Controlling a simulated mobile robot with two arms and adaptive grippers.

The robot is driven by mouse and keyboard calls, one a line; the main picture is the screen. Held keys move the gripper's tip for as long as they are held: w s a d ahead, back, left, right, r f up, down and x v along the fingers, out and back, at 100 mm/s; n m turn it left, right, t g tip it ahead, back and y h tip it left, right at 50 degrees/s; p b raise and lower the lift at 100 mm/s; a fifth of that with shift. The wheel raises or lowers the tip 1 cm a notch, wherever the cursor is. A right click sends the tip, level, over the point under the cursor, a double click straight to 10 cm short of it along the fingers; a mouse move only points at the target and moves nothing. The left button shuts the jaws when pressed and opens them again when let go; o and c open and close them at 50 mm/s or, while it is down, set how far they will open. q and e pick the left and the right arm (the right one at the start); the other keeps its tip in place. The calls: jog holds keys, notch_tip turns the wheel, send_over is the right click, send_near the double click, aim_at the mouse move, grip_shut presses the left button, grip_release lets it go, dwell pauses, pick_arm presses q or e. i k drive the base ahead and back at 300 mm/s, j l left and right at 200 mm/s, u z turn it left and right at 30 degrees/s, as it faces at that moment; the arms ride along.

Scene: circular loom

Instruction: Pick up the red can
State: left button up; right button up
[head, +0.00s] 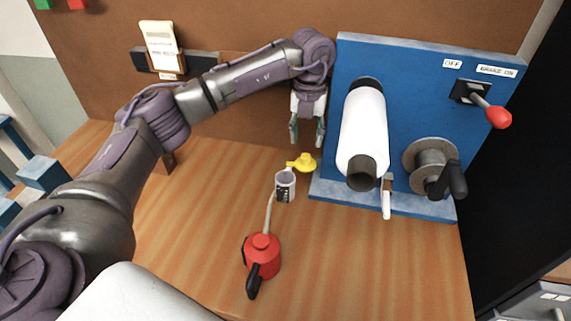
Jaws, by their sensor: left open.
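The red can (262,256) stands on the wooden table in the head view, at the front middle. It has a red knob on top, a long thin spout pointing away from me, and a black handle toward me. My left gripper (307,138) hangs fingers down near the back of the table, beside the blue panel. It is open, with nothing seen between its fingers, and is well behind the can and apart from it. My right gripper does not show.
A white cup (285,186) with a dark label stands by the spout's tip. A yellow object (303,163) lies behind it. The blue panel (350,62) at right carries a white roll (364,130), a grey spool (431,163) and a red-knobbed lever (497,116). The left tabletop is mostly clear.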

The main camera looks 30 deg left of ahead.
aim_at(261, 251)
jog(key=k, duration=1.65)
